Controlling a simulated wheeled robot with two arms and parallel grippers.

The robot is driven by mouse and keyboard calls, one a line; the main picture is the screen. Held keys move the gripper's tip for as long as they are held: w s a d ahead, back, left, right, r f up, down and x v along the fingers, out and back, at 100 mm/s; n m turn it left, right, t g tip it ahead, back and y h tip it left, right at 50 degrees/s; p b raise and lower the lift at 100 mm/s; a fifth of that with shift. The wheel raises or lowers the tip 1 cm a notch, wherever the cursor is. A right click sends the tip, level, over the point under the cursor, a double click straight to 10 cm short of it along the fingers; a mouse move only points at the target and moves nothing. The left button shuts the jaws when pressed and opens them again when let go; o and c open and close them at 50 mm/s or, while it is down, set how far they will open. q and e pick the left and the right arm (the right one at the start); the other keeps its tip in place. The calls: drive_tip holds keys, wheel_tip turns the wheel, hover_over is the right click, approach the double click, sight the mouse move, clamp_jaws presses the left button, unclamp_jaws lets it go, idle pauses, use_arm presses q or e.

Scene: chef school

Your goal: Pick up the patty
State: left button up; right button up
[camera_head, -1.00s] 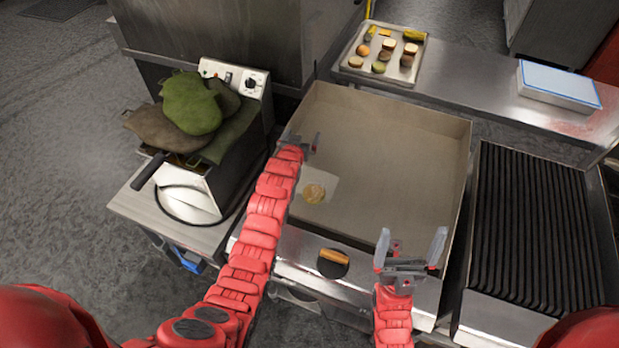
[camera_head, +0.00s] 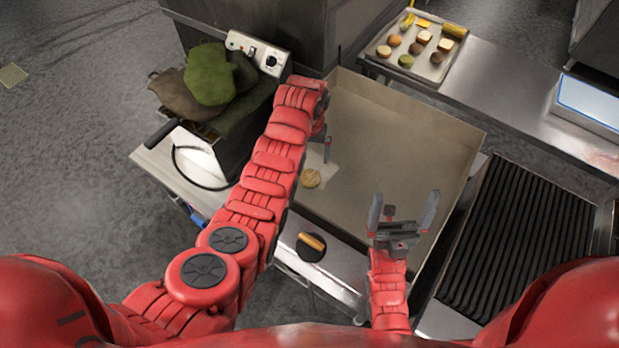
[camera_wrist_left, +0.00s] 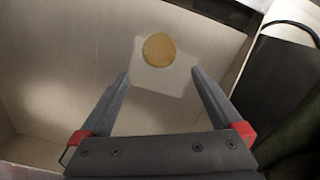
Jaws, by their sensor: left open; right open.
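The patty (camera_head: 310,178) is a small round tan disc on the flat griddle, near its left side. It lies on a pale square patch (camera_head: 329,173). In the left wrist view the patty (camera_wrist_left: 159,49) lies ahead, beyond the fingertips and roughly centred between them. My left gripper (camera_wrist_left: 156,75) is open and empty above the griddle; in the head view the left gripper (camera_head: 324,145) is partly hidden by its own arm, just above the patty. My right gripper (camera_head: 404,205) is open and empty over the griddle's front right part.
The griddle (camera_head: 400,135) has raised walls. A fryer with green and brown mitts (camera_head: 210,75) stands left. A ribbed grill (camera_head: 520,230) is at right. A tray (camera_head: 432,68) of food stands at the back. A round press with wooden handle (camera_head: 312,243) sits at the griddle's front.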

use_arm(q)
drive_tip(key=b, duration=0.2)
hover_over(310, 176)
drive_tip(key=f, duration=0.5)
drive_tip(key=shift+d+f, duration=0.25)
drive_tip(key=shift+f, duration=0.15)
drive_tip(key=shift+a+f, duration=0.1)
drive_tip(key=shift+f, duration=0.45)
wheel_tip(310, 176, down, 4)
drive_tip(key=shift+f+b, duration=0.25)
drive_tip(key=shift+b, duration=0.95)
drive_tip(key=shift+r, duration=0.15)
drive_tip(key=c, duration=1.4)
drive_tip(key=shift+r, duration=0.1)
